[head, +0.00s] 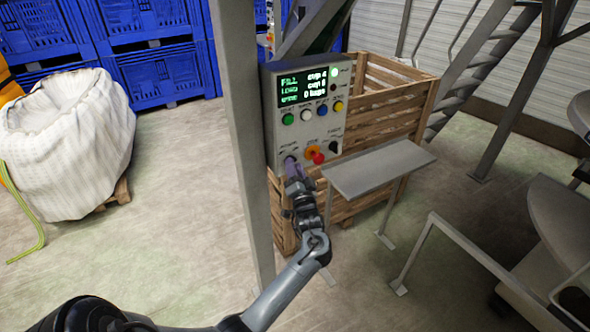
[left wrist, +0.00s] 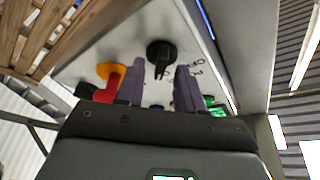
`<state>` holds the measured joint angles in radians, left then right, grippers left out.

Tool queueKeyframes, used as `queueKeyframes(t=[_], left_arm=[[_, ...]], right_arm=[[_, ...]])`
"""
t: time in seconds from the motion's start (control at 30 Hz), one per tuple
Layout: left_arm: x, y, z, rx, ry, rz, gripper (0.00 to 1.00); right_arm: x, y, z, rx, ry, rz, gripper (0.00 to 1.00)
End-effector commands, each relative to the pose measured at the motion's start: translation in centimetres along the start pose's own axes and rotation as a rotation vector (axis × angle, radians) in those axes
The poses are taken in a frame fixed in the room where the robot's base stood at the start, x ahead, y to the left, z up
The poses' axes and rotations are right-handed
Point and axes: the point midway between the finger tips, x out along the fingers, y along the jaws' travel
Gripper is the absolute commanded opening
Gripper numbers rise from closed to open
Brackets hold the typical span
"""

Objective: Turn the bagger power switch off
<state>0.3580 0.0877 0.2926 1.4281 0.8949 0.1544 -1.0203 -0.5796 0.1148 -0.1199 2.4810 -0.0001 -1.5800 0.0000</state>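The grey control panel (head: 292,140) is on a post. Its lit display (head: 304,84) shows green and white text. Along its lower edge are a red stop button (head: 318,158) on an orange base and a black rotary knob (head: 334,147) at right. My left gripper (head: 291,164) is at the panel's lower left corner and covers the control there. In the left wrist view, a black rotary switch (left wrist: 161,52) shows just beyond and between the two parted purple-grey fingertips (left wrist: 159,80). Contact cannot be told. My right gripper is out of view.
A wooden crate (head: 385,105) stands behind the panel. A grey shelf (head: 378,168) on legs juts out at right. A post (head: 240,130) stands left of the panel. A white bulk bag (head: 65,140) is far left. The floor between is clear.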

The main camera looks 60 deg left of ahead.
Motion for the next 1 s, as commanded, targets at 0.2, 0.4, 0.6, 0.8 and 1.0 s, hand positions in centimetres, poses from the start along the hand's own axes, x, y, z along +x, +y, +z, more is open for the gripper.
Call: queueKeyframes(t=[0.2, 0.4, 0.6, 0.8, 1.0], left_arm=[[0.15, 0.00, 0.01, 0.000, 0.000, 0.000, 0.37], [0.13, -0.01, 0.01, 0.000, 0.000, 0.000, 0.19], [0.11, -0.01, 0.02, 0.000, 0.000, 0.000, 0.00], [0.09, 0.04, 0.04, -0.005, 0.000, -0.002, 0.00], [0.03, 0.20, 0.15, -0.050, 0.000, -0.022, 0.00]], right_arm=[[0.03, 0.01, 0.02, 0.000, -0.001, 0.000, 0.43], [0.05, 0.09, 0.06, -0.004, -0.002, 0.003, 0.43], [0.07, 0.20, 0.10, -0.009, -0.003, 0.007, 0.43], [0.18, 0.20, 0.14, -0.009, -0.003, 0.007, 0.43], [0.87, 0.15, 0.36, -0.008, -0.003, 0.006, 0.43]])
